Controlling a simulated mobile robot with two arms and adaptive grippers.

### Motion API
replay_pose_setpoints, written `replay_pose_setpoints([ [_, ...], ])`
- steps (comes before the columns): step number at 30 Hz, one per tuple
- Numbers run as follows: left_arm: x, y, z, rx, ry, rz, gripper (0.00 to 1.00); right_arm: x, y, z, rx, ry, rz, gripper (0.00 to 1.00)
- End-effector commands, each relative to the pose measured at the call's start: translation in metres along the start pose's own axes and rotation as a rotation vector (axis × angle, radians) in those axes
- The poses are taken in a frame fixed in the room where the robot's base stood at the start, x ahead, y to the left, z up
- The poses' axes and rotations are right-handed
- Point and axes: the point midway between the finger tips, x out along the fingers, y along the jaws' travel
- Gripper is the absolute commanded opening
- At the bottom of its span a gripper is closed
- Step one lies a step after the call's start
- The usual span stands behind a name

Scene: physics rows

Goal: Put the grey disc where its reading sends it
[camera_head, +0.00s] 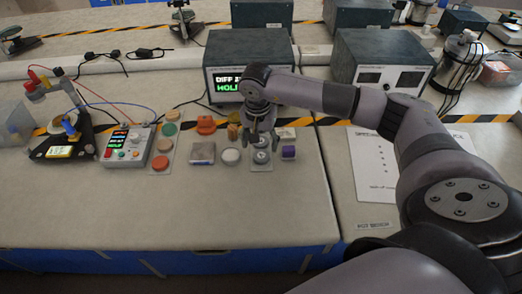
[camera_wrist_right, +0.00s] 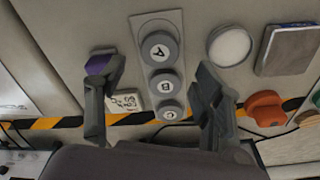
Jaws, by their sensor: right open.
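A round disc with a grey rim and pale top (camera_wrist_right: 229,45) lies flat on the bench; it also shows in the head view (camera_head: 231,156). Beside it is a grey plate (camera_wrist_right: 150,24) carrying three round grey pieces lettered A (camera_wrist_right: 160,50), B (camera_wrist_right: 165,87) and C (camera_wrist_right: 170,112). I cannot tell which round piece the task means. My right gripper (camera_head: 262,140) is open and empty above the plate, its fingers (camera_wrist_right: 158,90) either side of it in the wrist view. A display box (camera_head: 249,62) shows "DIFF" and green text, partly hidden by my arm. My left gripper is out of view.
A purple block (camera_head: 289,152), a grey box (camera_head: 202,153) and an orange piece (camera_head: 206,125) stand close by. Further left are a strip of coloured discs (camera_head: 160,162), a lit meter (camera_head: 127,146) and a stand (camera_head: 62,130) with cables. The bench front is clear.

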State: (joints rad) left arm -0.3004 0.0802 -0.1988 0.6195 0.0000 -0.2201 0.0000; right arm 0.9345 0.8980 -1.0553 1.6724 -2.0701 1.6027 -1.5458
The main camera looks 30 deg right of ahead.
Motion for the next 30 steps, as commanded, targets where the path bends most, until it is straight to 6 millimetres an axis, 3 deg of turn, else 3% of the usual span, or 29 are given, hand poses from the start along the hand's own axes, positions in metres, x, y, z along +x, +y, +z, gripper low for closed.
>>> replay_pose_setpoints([
  [6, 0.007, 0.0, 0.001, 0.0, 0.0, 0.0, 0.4, -0.043, -0.001, -0.001, 0.001, 0.003, -0.003, 0.61],
  [11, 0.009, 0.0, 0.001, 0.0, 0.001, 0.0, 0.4, -0.059, 0.0, 0.0, 0.001, 0.002, 0.0, 0.61],
  [30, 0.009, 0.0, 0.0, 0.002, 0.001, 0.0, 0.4, -0.064, 0.0, 0.0, 0.001, 0.0, 0.001, 0.61],
])
